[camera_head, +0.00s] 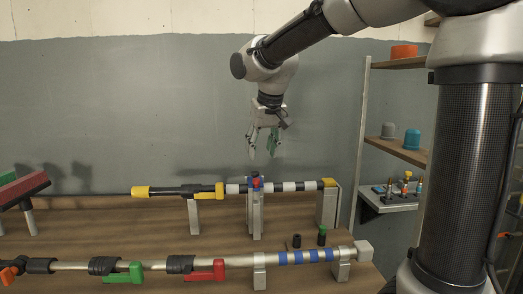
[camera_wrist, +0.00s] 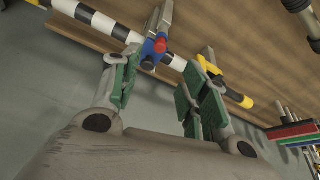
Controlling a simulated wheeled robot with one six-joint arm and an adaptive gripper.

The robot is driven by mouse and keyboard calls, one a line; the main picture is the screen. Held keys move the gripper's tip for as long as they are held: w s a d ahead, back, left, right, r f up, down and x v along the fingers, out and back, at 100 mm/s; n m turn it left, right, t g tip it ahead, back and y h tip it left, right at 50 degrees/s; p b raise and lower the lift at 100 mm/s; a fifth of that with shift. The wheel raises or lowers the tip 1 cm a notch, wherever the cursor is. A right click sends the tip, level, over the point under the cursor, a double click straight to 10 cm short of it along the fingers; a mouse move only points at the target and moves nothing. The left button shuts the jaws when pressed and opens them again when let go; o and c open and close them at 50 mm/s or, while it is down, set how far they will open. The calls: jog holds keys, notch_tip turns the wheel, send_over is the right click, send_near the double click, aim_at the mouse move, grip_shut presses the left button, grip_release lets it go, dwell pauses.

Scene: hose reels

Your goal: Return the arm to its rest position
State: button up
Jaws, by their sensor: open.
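My gripper (camera_head: 263,142) hangs from the raised arm, fingers pointing down, above the rear striped pipe. It is open and empty, with a clear gap between the green-padded fingers in the wrist view (camera_wrist: 157,95). The black-and-white striped pipe (camera_head: 289,187) with a blue and red fitting (camera_head: 256,181) and a yellow lever (camera_head: 206,190) lies below, apart from the fingers. In the wrist view the blue and red fitting (camera_wrist: 154,47) shows beyond the fingertips.
A wooden bench (camera_head: 110,236) carries a front pipe with green (camera_head: 125,274) and red (camera_head: 206,272) levers, plus two small upright pieces at the right. A shelf (camera_head: 400,150) with an orange item stands at the right. Grey wall fills the back; air around the gripper is free.

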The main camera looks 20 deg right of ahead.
jog(key=s+d+f, duration=0.2)
jog(key=s+d, duration=0.3)
jog(key=s, duration=0.4)
jog(key=s+d+f, duration=0.3)
jog(key=s+d, duration=0.1)
jog(key=s, duration=0.5)
jog(key=s+d+f, duration=0.2)
jog(key=s+d, duration=0.3)
jog(key=s, duration=0.4)
jog(key=shift+d+f+m, duration=0.15)
jog(key=shift+d+m, duration=0.15)
jog(key=shift+m, duration=0.1)
